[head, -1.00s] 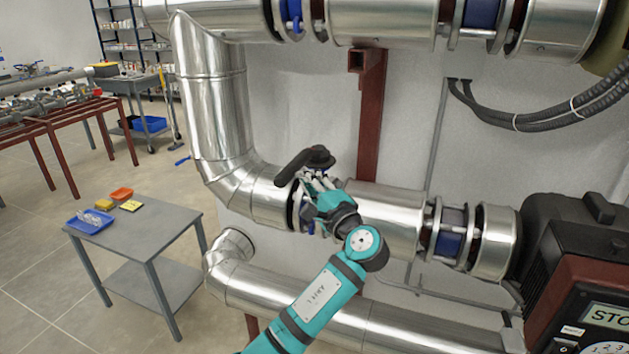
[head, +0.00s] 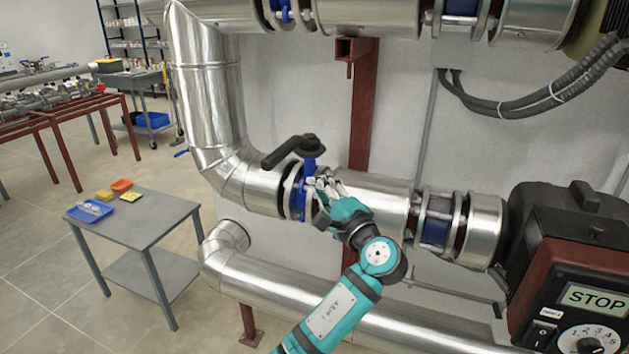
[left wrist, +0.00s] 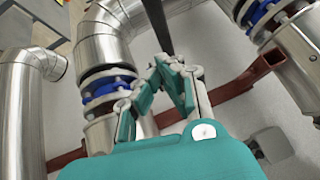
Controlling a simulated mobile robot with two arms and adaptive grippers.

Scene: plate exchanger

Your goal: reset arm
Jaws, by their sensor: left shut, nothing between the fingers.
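My left gripper (head: 322,190) is in front of the middle pipe, just below and right of a valve with a black handle (head: 296,150) and a blue body (head: 308,172). Its fingers are shut with nothing between them. In the left wrist view the fingertips (left wrist: 168,68) come together above the teal palm. They look apart from the handle; whether they touch the pipe is hard to tell. My right gripper is not in view.
Silver pipes (head: 380,208) run close behind and below my left arm. A red-brown post (head: 362,110) stands behind. A black pump unit (head: 560,225) with a STOP display (head: 595,299) is at the right. A small grey table (head: 150,222) stands left, with open floor around it.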

